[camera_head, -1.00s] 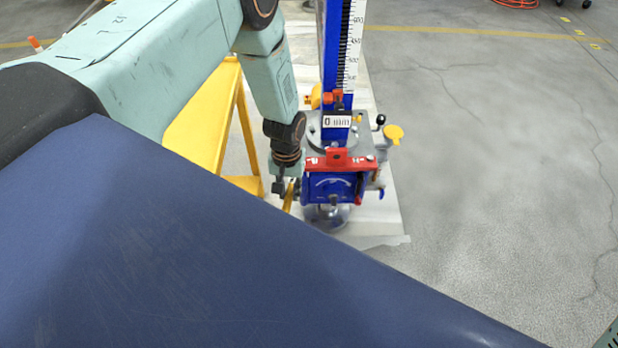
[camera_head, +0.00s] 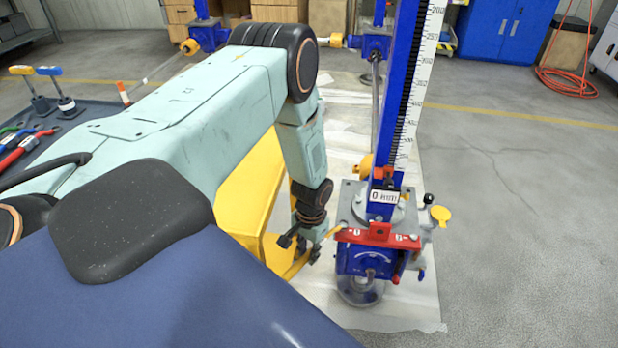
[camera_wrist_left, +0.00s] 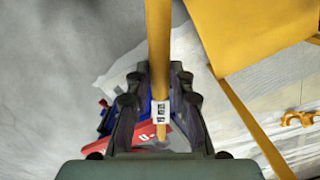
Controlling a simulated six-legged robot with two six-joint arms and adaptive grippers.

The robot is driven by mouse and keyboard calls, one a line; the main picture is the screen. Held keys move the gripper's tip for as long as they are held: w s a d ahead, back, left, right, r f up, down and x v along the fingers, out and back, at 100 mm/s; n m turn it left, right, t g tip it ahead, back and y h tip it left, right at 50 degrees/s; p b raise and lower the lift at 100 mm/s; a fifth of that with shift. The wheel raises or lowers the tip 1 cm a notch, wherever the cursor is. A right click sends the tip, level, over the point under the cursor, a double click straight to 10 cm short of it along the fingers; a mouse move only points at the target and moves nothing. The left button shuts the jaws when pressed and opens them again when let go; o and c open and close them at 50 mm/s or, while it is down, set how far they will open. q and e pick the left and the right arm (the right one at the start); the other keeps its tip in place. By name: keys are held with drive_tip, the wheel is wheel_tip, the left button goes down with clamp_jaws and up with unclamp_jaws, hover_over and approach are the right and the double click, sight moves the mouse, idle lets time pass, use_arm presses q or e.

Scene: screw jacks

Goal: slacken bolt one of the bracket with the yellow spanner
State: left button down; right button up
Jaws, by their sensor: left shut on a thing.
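My left gripper (camera_head: 310,248) is beside the near blue screw jack (camera_head: 365,262), at its left. It is shut on the yellow spanner (camera_wrist_left: 158,45), whose shaft runs between the fingers in the left wrist view. My right gripper is not in view.
A yellow stand (camera_head: 252,190) is just left of the gripper. The jack's blue column with a white scale (camera_head: 415,80) rises behind the bracket. A dark tool tray (camera_head: 95,112) is at the far left. The floor on the right (camera_head: 530,220) is clear.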

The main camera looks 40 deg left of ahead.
use_arm(q)
drive_tip(key=shift+f+b, duration=0.85)
drive_tip(key=shift+f, duration=0.1)
idle(0.3)
idle(0.3)
drive_tip(key=w+d+n+b, duration=0.5)
drive_tip(key=w+d+n, duration=0.7)
drive_tip(key=d+n, duration=0.3)
drive_tip(key=shift+w+h, duration=0.15)
drive_tip(key=shift+h, duration=0.15)
idle(1.6)
drive_tip(key=shift+r, duration=0.1)
